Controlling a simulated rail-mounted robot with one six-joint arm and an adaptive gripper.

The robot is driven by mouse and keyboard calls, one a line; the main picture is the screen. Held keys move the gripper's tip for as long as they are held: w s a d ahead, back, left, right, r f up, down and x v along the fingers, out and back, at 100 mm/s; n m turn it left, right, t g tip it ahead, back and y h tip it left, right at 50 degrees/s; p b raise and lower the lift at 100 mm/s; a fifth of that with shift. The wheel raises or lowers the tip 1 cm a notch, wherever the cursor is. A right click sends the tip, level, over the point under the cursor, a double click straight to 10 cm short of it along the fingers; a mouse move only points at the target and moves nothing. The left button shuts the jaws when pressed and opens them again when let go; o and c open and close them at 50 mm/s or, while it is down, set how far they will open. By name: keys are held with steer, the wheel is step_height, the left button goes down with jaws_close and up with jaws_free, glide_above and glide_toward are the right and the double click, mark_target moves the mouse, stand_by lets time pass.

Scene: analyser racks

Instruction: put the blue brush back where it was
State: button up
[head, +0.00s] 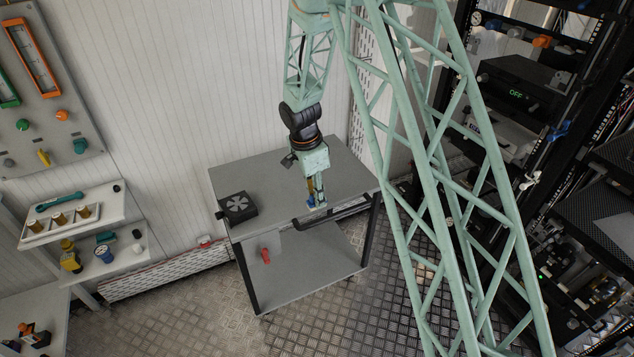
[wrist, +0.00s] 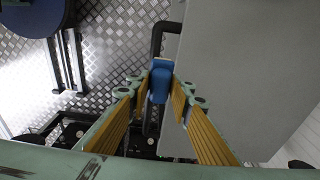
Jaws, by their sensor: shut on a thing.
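The blue brush (head: 310,203) is between the fingers of my gripper (head: 317,198), near the front right edge of the grey cart's top (head: 275,180). In the wrist view the blue brush (wrist: 160,78) sits at the tips of the yellow-padded fingers of my gripper (wrist: 161,92), which is shut on it. Much of the brush is hidden by the fingers in the head view. I cannot tell whether the brush touches the cart.
A black fan box (head: 238,206) stands on the cart's left end. A red object (head: 265,256) is on its lower shelf (head: 300,275). Shelves with small items (head: 75,215) stand at left; equipment racks (head: 520,90) at right. Much of the cart top is clear.

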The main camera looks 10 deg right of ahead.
steer(key=w+d, duration=0.1)
steer(key=w, duration=0.3)
steer(key=w+d+f, duration=0.1)
steer(key=w, duration=0.4)
steer(key=w+d, duration=0.1)
steer(key=w, duration=0.4)
steer(key=shift+d+f, duration=0.15)
steer(key=shift+f, duration=0.05)
steer(key=shift+f+b, duration=0.5)
steer(key=shift+f, duration=1.25)
steer(key=shift+f, duration=0.2)
steer(key=o, duration=0.8)
steer(key=shift+o, duration=0.2)
steer(key=shift+r, duration=0.2)
step_height(320, 180, up, 12)
steer(key=a+p, duration=0.1)
steer(key=shift+s+a, duration=0.2)
steer(key=shift+a, duration=0.15)
